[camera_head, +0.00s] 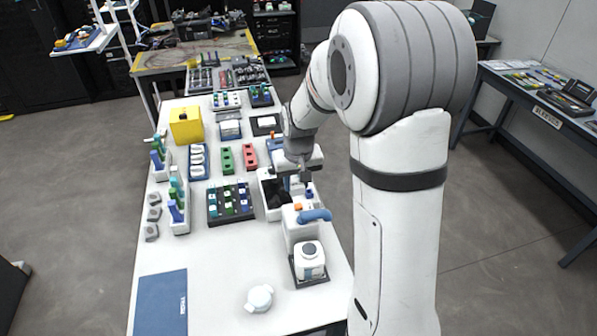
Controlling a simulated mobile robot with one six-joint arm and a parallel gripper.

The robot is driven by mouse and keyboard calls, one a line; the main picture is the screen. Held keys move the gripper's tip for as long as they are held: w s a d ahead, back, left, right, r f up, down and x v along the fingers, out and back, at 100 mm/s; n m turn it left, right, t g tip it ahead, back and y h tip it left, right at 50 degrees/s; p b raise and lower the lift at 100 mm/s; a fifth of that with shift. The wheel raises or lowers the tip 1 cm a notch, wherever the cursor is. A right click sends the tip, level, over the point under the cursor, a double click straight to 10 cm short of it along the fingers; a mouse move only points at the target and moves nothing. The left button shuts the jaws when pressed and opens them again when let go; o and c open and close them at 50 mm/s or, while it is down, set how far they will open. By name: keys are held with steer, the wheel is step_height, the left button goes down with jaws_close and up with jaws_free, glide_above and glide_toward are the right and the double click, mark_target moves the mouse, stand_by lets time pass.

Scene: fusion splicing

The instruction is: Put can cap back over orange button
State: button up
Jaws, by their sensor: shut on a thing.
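My gripper (304,178) is at the end of my arm, over a white bench device (273,196) with a black middle. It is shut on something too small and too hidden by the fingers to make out. A small orange spot (298,206), which may be the orange button, shows just below and in front of the gripper. A blue part (315,215) lies beside it on a white unit (294,232). I cannot pick out the can cap for sure. A white container with a grey round top (310,252) stands on a dark tray nearer to me.
A round white object (260,298) lies on the white table (222,262) at the front. A blue mat (162,303) is at front left. Racks (230,203) and a yellow box (186,125) fill the left and back. The front middle is mostly clear.

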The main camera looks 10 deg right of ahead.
mark_target(298, 205)
steer(key=shift+s+f+b, duration=0.1)
steer(key=shift+f+b, duration=0.2)
steer(key=shift+f, duration=0.15)
steer(key=shift+d+f+b, duration=0.2)
steer(key=shift+f+b, duration=0.7)
steer(key=shift+f, duration=0.65)
steer(key=shift+f, duration=0.2)
steer(key=shift+f+b, duration=0.35)
steer(key=shift+b, duration=0.2)
steer(key=shift+f+b, duration=0.8)
stand_by(0.4)
steer(key=o, duration=1)
steer(key=shift+r, duration=0.1)
steer(key=shift+r+p, duration=2)
steer(key=shift+r, duration=0.95)
